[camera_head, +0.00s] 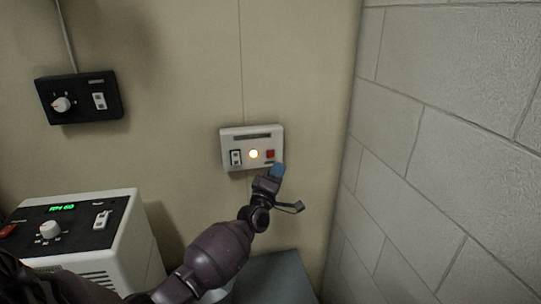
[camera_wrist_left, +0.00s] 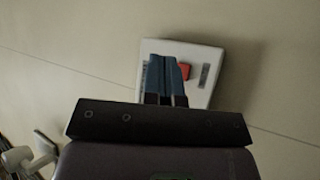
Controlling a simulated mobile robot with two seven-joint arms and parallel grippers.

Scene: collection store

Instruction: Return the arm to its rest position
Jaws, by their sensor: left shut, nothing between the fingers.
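My left arm comes in from the bottom of the head view. Its gripper (camera_head: 277,170) is at the lower right corner of a white wall panel (camera_head: 232,133). In the left wrist view the gripper (camera_wrist_left: 165,75) has its two blue fingers together, with nothing between them. The fingers overlap the panel (camera_wrist_left: 205,52) there, beside its red button (camera_wrist_left: 185,72). I cannot tell whether they touch it. In the head view the panel shows a lit round lamp (camera_head: 253,154), a rocker switch (camera_head: 236,157) and the red button (camera_head: 270,154). My right gripper is not in view.
A black wall box (camera_head: 80,112) with a knob and switch hangs at the upper left. A white unit (camera_head: 130,230) with a green display stands at the lower left. A grey block wall (camera_head: 440,130) bounds the right. A grey surface (camera_head: 270,278) lies below the arm.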

